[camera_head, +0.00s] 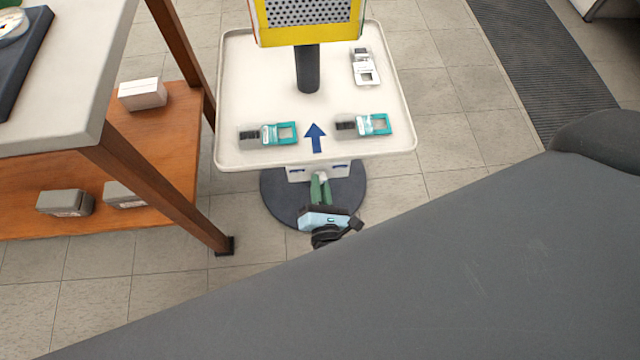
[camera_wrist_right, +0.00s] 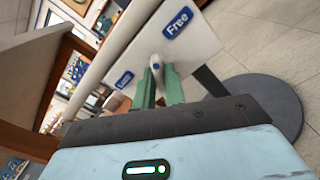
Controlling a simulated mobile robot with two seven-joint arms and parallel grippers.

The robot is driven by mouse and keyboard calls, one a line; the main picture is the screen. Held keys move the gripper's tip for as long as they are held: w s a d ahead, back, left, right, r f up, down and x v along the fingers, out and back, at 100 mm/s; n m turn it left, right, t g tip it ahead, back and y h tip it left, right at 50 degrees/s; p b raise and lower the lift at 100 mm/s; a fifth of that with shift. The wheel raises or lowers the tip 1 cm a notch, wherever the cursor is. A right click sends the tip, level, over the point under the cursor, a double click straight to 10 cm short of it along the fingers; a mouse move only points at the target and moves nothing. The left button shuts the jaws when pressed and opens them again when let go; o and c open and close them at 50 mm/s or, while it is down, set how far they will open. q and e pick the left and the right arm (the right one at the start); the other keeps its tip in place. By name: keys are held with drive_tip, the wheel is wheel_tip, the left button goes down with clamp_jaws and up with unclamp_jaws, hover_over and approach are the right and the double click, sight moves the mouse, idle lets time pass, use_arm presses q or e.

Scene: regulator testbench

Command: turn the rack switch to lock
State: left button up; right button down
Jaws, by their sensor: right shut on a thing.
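The rack (camera_head: 235,90) is a white tray on a post, with a switch panel on its front edge. In the right wrist view the panel (camera_wrist_right: 150,45) carries two blue labels. "Free" (camera_wrist_right: 178,22) is at the upper right and the other label (camera_wrist_right: 124,80), too small to read surely, is at the lower left. The pale switch handle (camera_wrist_right: 157,63) sits between the labels. My right gripper (camera_head: 320,178) is shut on the handle, its green fingers on either side, also seen in the right wrist view (camera_wrist_right: 160,75). The fingers partly hide the handle. My left gripper is out of view.
Several small devices, such as a teal one (camera_head: 375,124), lie on the rack. A yellow-framed panel (camera_head: 310,35) rises above it. A wooden bench (camera_head: 160,130) with boxes stands close at left. The round base (camera_head: 275,195) is below. Open floor lies at right.

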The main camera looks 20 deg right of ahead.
drive_tip(key=n+p, duration=0.2)
drive_tip(key=n, duration=1.3)
drive_tip(key=shift+p, duration=0.35)
drive_tip(key=shift+n, duration=0.4)
drive_tip(key=c, duration=1.5)
unclamp_jaws()
drive_tip(key=shift+o, duration=0.2)
